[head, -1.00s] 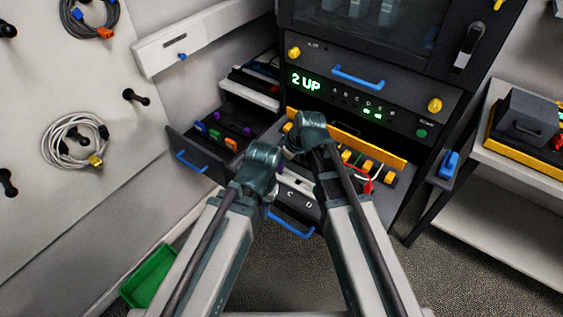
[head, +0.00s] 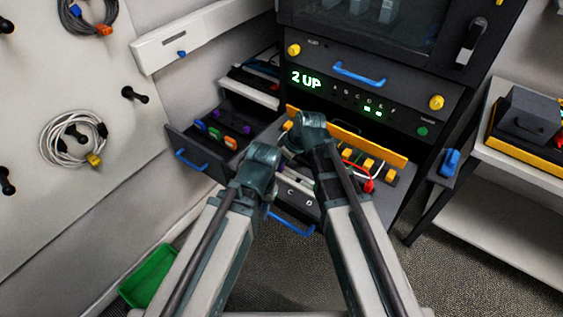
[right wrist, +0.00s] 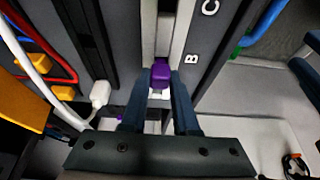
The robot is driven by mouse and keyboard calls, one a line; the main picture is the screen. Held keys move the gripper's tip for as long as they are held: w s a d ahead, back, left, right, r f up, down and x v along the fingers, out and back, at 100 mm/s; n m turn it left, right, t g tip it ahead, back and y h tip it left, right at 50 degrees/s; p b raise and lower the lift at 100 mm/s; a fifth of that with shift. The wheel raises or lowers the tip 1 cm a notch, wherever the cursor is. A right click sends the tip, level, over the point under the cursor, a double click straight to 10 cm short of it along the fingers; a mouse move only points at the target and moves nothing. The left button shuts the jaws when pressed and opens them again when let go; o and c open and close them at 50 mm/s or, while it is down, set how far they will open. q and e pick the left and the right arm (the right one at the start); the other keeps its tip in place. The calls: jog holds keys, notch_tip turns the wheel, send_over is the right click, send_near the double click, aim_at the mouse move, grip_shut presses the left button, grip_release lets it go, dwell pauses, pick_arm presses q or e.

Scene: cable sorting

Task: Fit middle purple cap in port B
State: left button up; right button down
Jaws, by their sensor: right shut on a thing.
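The purple cap (right wrist: 160,74) sits between the two fingertips of my right gripper (right wrist: 160,82) in the right wrist view. The gripper is shut on it. The cap is over a pale slot strip beside the letter B (right wrist: 193,58); I cannot tell whether it is seated in the port. In the head view my right arm's wrist hides the cap and port B. The port panel (head: 297,206) shows the letters C and D below the arms. My left gripper (head: 268,188) is low beside the panel, mostly hidden by its own wrist; its fingers cannot be made out.
An open drawer (head: 180,143) at left holds several coloured caps. A yellow-edged board (head: 370,143) stands behind several yellow plugs. A red cable (head: 368,186) and a white plug (right wrist: 100,93) lie close to my right gripper. A green bin (head: 150,275) is on the floor.

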jog(key=shift+f+b, duration=0.4)
dwell(0.5)
jog(key=shift+c, duration=0.6)
grip_release()
jog(key=shift+r+p, duration=3.55)
jog(key=shift+p, duration=0.05)
